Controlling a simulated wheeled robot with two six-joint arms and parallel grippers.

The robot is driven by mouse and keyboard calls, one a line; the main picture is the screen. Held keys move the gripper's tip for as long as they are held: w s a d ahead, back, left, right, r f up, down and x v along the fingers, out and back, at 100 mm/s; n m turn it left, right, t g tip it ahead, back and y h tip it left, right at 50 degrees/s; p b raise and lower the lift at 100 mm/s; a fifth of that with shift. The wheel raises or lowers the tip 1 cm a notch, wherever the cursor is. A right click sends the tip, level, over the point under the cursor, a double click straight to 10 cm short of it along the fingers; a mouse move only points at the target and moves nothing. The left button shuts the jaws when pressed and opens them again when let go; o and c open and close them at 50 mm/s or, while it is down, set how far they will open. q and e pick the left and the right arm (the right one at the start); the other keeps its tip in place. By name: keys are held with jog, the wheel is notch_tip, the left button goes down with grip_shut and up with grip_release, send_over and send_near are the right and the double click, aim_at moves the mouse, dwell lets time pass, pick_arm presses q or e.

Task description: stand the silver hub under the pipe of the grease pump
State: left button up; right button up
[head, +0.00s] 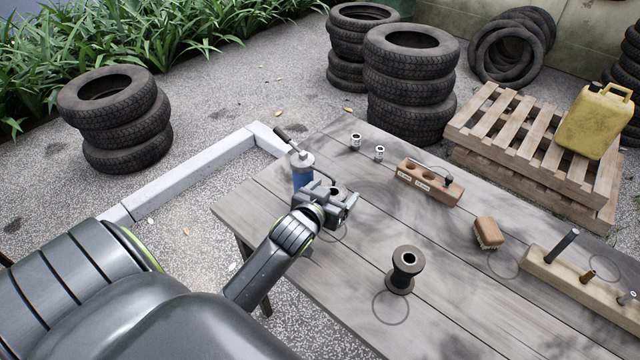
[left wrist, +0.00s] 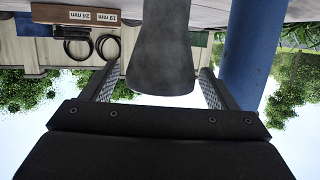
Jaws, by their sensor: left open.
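The grease pump (head: 302,176) has a blue body, a silver cap and a dark handle, and stands at the table's far left edge. Its blue body also shows at the right of the left wrist view (left wrist: 243,55). My left gripper (head: 338,196) is open just right of the pump. A grey flared piece, apparently the silver hub (left wrist: 161,65), is between its open fingers in the left wrist view. In the head view the gripper mostly hides it. My right gripper is not in view.
A dark spool-shaped hub (head: 404,272) stands on the wooden table (head: 350,285). Further right are a wooden block with holes (head: 430,182), a brush (head: 488,232) and a beam with pegs (head: 580,285). Two small white-and-dark pieces (head: 356,141) stand at the back.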

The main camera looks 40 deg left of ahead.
pick_arm(q)
jog(key=v, duration=1)
